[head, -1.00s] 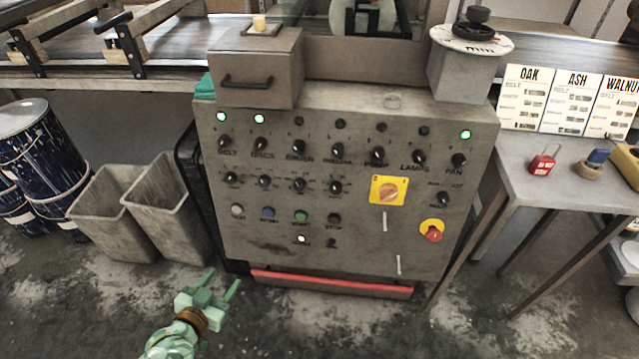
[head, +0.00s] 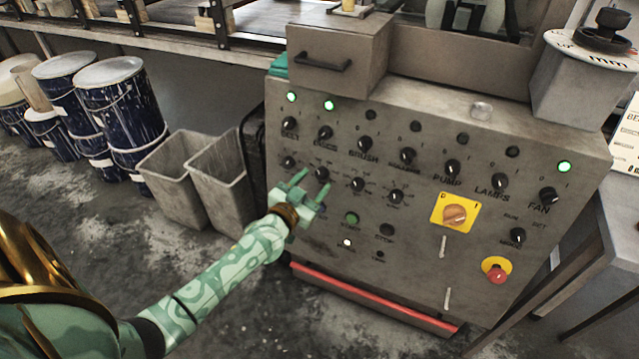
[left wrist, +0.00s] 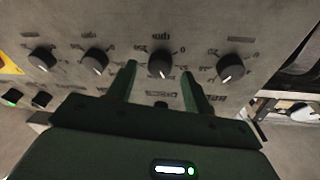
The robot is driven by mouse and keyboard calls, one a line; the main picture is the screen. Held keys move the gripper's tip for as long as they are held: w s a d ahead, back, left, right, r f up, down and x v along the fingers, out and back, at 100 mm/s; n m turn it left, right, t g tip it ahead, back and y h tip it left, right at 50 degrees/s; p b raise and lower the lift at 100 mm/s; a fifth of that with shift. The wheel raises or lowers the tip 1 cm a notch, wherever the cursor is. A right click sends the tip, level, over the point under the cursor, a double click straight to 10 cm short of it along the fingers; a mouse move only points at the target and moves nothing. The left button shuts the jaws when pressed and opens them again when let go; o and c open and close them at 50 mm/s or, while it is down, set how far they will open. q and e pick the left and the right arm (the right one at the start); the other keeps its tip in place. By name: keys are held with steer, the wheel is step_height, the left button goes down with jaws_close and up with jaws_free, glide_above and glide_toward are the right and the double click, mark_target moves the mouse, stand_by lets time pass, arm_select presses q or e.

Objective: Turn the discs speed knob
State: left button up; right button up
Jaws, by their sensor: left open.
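The discs speed knob (head: 322,173) is a small black dial with a white mark, second from the left in the panel's lower knob row, below the DISCS switch (head: 325,132). My left gripper (head: 311,184) is at the panel with its fingertips close to this knob. In the left wrist view, which is upside down, the knob (left wrist: 162,64) lies between the two spread fingers of the left gripper (left wrist: 159,72). No finger clearly touches it; I cannot tell how deep the fingers reach. My right gripper is out of view.
The belt speed knob (head: 289,162) and brush speed knob (head: 357,184) sit close on either side. A yellow rotary switch (head: 454,214) and red stop button (head: 497,270) are further right. Grey bins (head: 215,175) stand left of the panel.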

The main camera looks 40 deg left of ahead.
arm_select(q)
steer(key=shift+w+a, duration=0.1)
steer(key=shift+w, duration=0.8)
steer(key=c, duration=1)
steer(key=shift+o, duration=0.2)
steer(key=shift+r+n, duration=0.1)
steer(key=shift+n, duration=0.2)
